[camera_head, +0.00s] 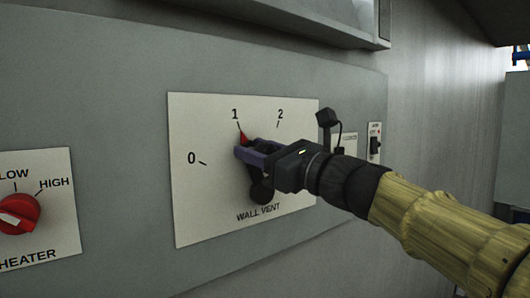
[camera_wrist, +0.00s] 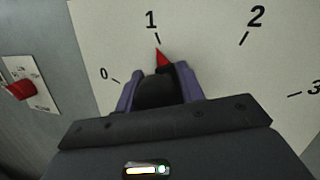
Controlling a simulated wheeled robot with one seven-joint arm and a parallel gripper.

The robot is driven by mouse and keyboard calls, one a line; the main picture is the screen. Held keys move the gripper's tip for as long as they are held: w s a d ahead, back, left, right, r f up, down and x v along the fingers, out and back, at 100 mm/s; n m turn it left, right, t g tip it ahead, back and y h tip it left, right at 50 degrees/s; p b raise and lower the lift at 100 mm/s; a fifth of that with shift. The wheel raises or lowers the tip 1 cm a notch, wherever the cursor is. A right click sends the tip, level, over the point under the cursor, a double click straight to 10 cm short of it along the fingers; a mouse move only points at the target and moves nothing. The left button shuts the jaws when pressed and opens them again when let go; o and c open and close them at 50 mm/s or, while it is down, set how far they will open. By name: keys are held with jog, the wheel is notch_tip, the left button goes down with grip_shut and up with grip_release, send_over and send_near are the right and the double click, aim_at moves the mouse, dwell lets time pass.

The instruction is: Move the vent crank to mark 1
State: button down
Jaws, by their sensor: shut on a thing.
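The vent crank (camera_head: 261,190) is black with a red pointer tip, on a pale plate (camera_head: 195,220) labelled WALL VENT. In the head view the red tip (camera_head: 243,138) is just below the tick of mark 1 (camera_head: 235,114). In the wrist view the red tip (camera_wrist: 162,57) also lies just under the tick of mark 1 (camera_wrist: 151,20). My gripper (camera_head: 250,152) is shut on the crank. In the wrist view its purple fingers stand on both sides of the black crank body (camera_wrist: 158,92). My gripper hides part of the crank and the plate's right side.
A red heater knob (camera_head: 18,213) on its own plate is at the left. A small switch (camera_head: 374,145) is on the wall to the right, near my arm. A ledge (camera_head: 290,25) juts out above the panel. The panel between the heater and vent plates is bare.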

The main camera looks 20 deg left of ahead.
jog(key=shift+s, duration=0.15)
jog(key=c, duration=1)
grip_release()
jog(key=shift+o, duration=0.2)
jog(key=shift+d+f, duration=0.15)
jog(key=shift+d, duration=0.15)
jog(key=b+v, duration=0.7)
jog(key=v, duration=0.9)
jog(key=shift+d+b, duration=0.35)
jog(key=shift+b, duration=0.05)
